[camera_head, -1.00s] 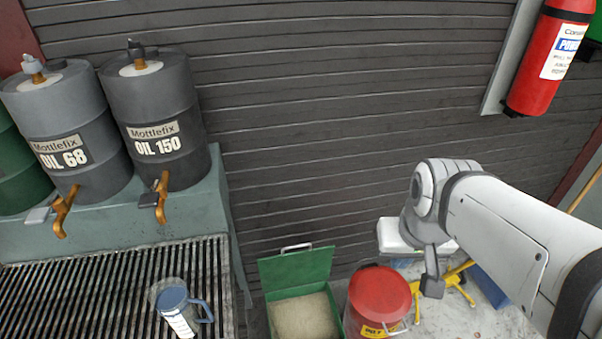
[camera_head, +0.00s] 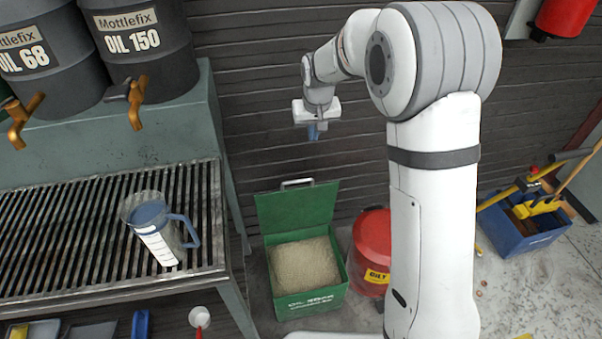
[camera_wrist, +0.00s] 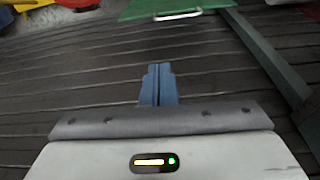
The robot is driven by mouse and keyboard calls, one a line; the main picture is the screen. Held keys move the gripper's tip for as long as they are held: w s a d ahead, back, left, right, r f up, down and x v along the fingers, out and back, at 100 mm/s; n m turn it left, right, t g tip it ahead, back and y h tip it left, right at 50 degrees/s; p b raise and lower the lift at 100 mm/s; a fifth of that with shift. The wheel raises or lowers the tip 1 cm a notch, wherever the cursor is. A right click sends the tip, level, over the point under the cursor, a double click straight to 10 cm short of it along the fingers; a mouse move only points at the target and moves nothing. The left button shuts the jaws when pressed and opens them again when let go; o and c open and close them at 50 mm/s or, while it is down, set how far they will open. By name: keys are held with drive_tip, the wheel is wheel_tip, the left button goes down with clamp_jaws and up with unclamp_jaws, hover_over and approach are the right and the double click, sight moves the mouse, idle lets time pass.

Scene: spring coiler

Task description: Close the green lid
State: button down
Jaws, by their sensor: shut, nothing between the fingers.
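The green lid (camera_head: 297,210) stands open and upright at the back of a green box (camera_head: 305,302), with a metal handle on its top edge. The box is filled with a sandy, granular material (camera_head: 305,265). My gripper (camera_head: 314,133) is in the air above the lid, near the slatted wall, apart from it. The blue fingers are together and empty. In the wrist view the fingers (camera_wrist: 158,84) point toward the wall, and the green lid (camera_wrist: 175,9) with its handle shows at the top edge.
A red can (camera_head: 372,245) stands just right of the box, partly hidden by my arm. A grated bench (camera_head: 90,235) with a measuring jug (camera_head: 158,228) is at left. A blue tool crate (camera_head: 520,235) is on the floor at right. The slatted wall (camera_head: 255,110) is close behind.

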drive_tip(key=w+a+f+b, duration=0.1)
drive_tip(key=w+a+f, duration=0.2)
drive_tip(key=f, duration=0.2)
drive_tip(key=w+a+f+b, duration=0.1)
drive_tip(key=w+a+f, duration=0.2)
drive_tip(key=f, duration=0.3)
drive_tip(key=s+b+x, duration=0.1)
drive_tip(key=b+x, duration=0.1)
drive_tip(key=x, duration=0.7)
drive_tip(key=shift+s+d+r+n+b, duration=0.1)
drive_tip(key=shift+s+d, duration=0.15)
drive_tip(key=shift+s, duration=0.3)
drive_tip(key=shift+s+d+r+n+b, duration=0.1)
drive_tip(key=shift+s+d+b, duration=0.1)
drive_tip(key=shift+s, duration=0.35)
drive_tip(key=shift+s+d+n+b, duration=0.1)
drive_tip(key=shift+s+d, duration=0.15)
drive_tip(key=shift+s, duration=0.35)
